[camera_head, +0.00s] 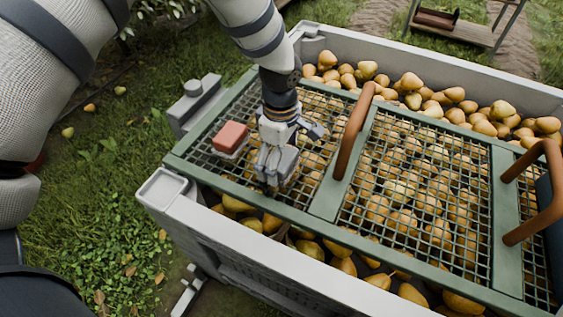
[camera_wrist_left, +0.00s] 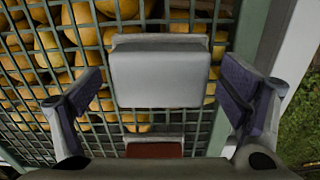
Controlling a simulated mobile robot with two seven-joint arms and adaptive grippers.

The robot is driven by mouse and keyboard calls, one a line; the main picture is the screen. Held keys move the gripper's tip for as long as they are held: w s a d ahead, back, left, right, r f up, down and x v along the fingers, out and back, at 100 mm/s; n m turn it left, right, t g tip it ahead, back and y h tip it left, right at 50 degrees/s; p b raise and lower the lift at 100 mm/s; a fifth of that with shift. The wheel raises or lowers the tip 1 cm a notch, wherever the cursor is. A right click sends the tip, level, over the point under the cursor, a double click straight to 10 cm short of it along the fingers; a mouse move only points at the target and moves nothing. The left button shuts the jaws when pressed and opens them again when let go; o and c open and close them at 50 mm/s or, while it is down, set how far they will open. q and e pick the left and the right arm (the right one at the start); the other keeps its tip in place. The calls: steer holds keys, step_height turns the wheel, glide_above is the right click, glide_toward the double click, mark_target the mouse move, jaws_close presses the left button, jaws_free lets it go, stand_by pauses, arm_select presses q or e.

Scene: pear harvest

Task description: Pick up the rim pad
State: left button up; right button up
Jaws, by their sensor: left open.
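A light grey block (camera_wrist_left: 160,75) with a raised lip lies on the green mesh, between the two fingers in the left wrist view. A red-topped block with a pale base (camera_head: 230,137) sits on the mesh just left of the gripper; its red part shows at the bottom of the wrist view (camera_wrist_left: 155,150). No label shows which block is the rim pad. My left gripper (camera_head: 275,172) points down over the mesh and is open, its fingers apart on either side of the grey block, with gaps visible. In the head view the gripper largely hides that block. My right gripper is not in view.
The green mesh cover (camera_head: 325,203) lies over a pale bin (camera_head: 285,268) full of pears. A brown handle (camera_head: 353,130) rises right of the gripper, another (camera_head: 530,190) farther right. A grey bracket (camera_head: 195,100) stands at the bin's left side. Grass is left.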

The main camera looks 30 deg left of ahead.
arm_select(q)
steer(key=shift+r, duration=0.1)
steer(key=c, duration=1.3)
step_height(320, 180, up, 3)
steer(key=shift+w+f, duration=0.1)
steer(key=shift+f, duration=0.05)
steer(key=s+d+r+p, duration=0.1)
steer(key=s+r, duration=0.2)
steer(key=s, duration=0.1)
steer(key=s+d+r+p, duration=0.2)
steer(key=s+r, duration=0.2)
steer(key=s, duration=0.1)
steer(key=s+d+r+p, duration=0.1)
steer(key=s+r, duration=0.2)
steer(key=s, duration=0.1)
steer(key=shift+s+d+r, duration=0.15)
steer(key=shift+s+d, duration=0.1)
steer(key=o, duration=0.7)
steer(key=c, duration=0.5)
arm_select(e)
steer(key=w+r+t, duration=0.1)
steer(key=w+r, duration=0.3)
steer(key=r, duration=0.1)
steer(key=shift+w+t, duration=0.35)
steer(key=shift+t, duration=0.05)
